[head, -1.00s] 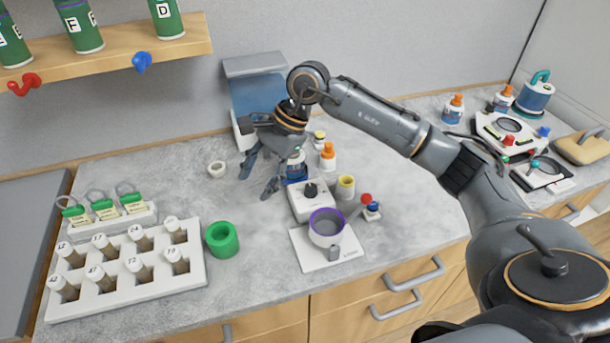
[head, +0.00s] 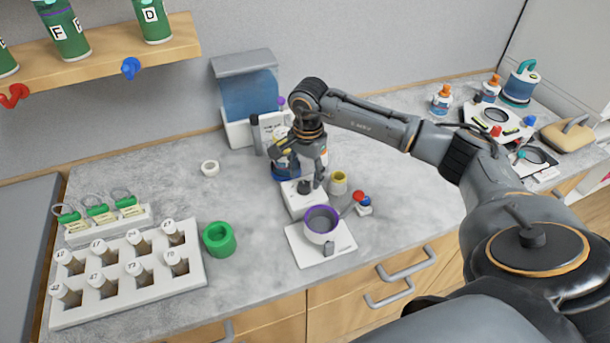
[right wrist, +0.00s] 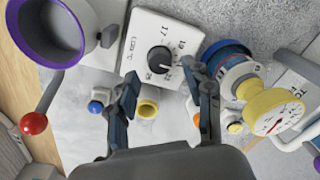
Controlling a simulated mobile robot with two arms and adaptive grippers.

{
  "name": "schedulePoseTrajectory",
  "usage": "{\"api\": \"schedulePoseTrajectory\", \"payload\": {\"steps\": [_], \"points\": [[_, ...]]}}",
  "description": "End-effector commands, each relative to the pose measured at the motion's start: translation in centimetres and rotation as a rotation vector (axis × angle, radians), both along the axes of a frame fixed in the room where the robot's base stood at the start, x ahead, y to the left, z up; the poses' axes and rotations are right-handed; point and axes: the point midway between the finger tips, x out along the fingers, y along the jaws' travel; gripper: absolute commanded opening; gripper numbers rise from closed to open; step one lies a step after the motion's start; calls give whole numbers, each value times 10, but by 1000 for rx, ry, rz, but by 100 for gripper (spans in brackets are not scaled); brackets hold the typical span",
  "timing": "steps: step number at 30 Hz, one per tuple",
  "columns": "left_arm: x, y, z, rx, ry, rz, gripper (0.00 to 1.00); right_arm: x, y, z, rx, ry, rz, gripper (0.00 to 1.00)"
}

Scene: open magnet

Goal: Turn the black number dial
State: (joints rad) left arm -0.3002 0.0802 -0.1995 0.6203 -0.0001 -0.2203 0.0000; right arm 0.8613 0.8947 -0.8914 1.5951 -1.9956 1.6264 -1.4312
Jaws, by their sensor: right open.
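The black number dial (right wrist: 159,59) sits on a white box (right wrist: 146,24) with numbers printed around it in the right wrist view. In the head view the dial (head: 304,187) shows on the white box, just under my right gripper (head: 306,179). My right gripper (right wrist: 160,76) is open, pointing down, with its two fingertips apart on either side of the dial's near side. I cannot tell whether either finger touches the dial. My left gripper is not in view.
A yellow cup (head: 338,183) is close on the right. A blue dispenser (head: 247,95) stands behind.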

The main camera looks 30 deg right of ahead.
Motion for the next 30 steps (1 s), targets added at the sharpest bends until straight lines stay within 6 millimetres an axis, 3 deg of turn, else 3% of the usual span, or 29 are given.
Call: {"api": "schedulePoseTrajectory", "payload": {"steps": [6,16,17,24,30], "points": [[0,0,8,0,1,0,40,1,1,-23,1,1,0,51],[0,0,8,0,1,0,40,1,1,-28,0,0,0,51],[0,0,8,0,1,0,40,1,1,-28,0,0,0,49],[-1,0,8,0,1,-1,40,1,1,-27,0,-1,0,0],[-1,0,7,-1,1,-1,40,1,0,-28,1,-1,-7,0]]}}
